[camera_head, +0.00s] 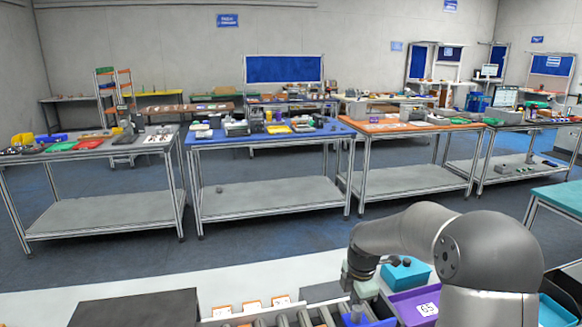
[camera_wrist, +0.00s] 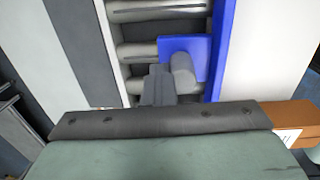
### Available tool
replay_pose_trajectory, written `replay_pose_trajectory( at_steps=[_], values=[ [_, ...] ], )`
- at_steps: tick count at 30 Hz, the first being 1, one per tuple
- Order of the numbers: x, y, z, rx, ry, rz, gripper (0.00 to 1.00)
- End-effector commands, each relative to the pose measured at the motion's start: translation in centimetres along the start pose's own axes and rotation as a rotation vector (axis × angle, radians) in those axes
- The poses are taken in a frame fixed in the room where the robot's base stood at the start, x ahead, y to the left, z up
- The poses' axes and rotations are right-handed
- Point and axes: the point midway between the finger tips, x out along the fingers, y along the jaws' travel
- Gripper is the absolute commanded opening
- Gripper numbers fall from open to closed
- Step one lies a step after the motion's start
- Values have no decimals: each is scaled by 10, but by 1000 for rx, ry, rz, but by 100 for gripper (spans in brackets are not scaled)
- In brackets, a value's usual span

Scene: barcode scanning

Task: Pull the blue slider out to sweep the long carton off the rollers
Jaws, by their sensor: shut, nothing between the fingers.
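The blue slider (camera_wrist: 178,47) lies over the rollers (camera_wrist: 133,52) in the wrist view, with a grey cylindrical knob (camera_wrist: 183,74) on it. A bit of blue, likely the slider, shows below my gripper in the head view (camera_head: 356,321). My gripper (camera_wrist: 158,84) points down at the slider, with its dark fingers shut and empty just left of the knob. I cannot tell whether they touch the knob. A brown carton (camera_wrist: 289,117) with a white label shows partly at the right of the wrist view; I cannot tell whether it is the long carton.
In the head view, a purple tray (camera_head: 408,304) with a coded label and a teal box (camera_head: 405,273) stand right of the rollers. Several labelled orange items (camera_head: 250,307) sit to the left, beside a dark panel (camera_head: 135,309). Worktables stand beyond open floor.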

Motion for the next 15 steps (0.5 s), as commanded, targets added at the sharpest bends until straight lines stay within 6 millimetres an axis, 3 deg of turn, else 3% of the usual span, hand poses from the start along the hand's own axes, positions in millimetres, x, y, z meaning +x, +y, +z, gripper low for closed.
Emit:
replay_pose_trajectory(
  at_steps=[1,15],
  values=[
    [-12,-28,5,12,3,-108,0],
    [-51,-19,6,13,4,-108,0]
  ],
)
